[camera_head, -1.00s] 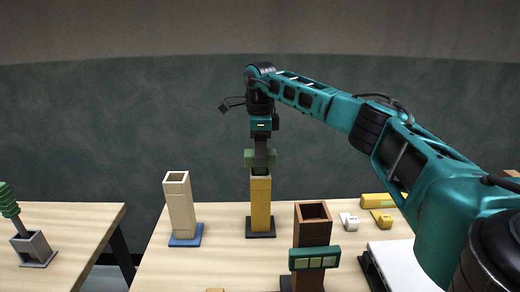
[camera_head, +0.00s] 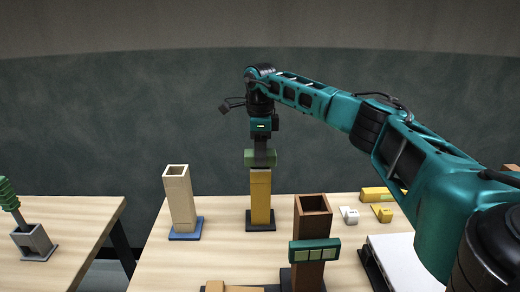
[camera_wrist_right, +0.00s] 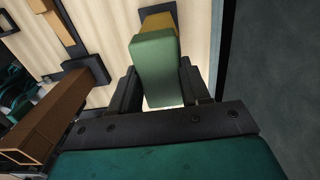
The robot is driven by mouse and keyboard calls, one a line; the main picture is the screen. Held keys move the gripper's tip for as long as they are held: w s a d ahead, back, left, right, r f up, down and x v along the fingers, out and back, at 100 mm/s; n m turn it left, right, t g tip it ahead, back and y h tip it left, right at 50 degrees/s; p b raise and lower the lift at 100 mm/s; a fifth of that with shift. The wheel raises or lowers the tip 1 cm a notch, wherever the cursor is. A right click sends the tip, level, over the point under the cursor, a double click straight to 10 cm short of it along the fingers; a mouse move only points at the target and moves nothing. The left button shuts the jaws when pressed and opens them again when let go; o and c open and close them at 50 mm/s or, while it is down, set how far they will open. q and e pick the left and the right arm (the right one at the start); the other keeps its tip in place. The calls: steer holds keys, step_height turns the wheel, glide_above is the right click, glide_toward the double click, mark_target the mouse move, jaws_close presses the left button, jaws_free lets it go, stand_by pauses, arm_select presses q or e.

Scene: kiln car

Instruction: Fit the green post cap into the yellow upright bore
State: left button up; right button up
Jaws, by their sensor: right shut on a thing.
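The green post cap (camera_head: 260,157) is held in my right gripper (camera_head: 261,150), directly over the yellow upright (camera_head: 260,198). The upright stands on a dark base, and its bore opening is hidden under the cap. The cap's lower edge is at or very close to the upright's top; how far it enters the bore cannot be told. In the right wrist view the cap (camera_wrist_right: 157,70) sits between both fingers (camera_wrist_right: 159,88), with part of the yellow upright (camera_wrist_right: 158,20) showing behind it. My left gripper is out of view.
A cream upright (camera_head: 178,200) on a blue base stands to the left. A brown upright (camera_head: 313,225) with a green panel (camera_head: 315,251) stands front right. Small yellow pieces (camera_head: 383,213) and a white piece (camera_head: 349,215) lie right. A grey socket (camera_head: 33,242) stands on the left table.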

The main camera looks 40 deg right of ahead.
steer(key=shift+f, duration=0.2)
steer(key=o, duration=1.4)
steer(key=shift+c, duration=0.2)
steer(key=shift+r, duration=0.1)
steer(key=shift+r, duration=3.95)
step_height(320, 180, up, 13)
